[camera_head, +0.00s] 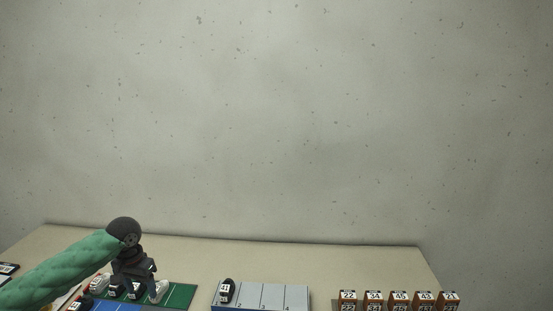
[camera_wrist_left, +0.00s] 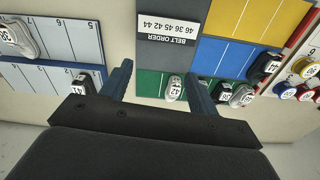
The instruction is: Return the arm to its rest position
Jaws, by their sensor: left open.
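My left arm in its green sleeve comes in from the left in the head view. Its dark left gripper (camera_head: 134,278) is above the green mat area. In the left wrist view the left gripper (camera_wrist_left: 157,70) has its two fingers wide apart, with nothing held between them. A white shoe labelled 42 (camera_wrist_left: 174,88) shows between the fingers, on the green mat (camera_wrist_left: 149,84); its gap to the gripper is hard to judge. The white shoe also shows in the head view (camera_head: 159,291). My right arm is not in view.
A grey numbered board (camera_head: 270,296) carries a black shoe (camera_head: 227,291) in its first slot. Several labelled boxes (camera_head: 373,301) stand at the right. The table's back strip is clear.

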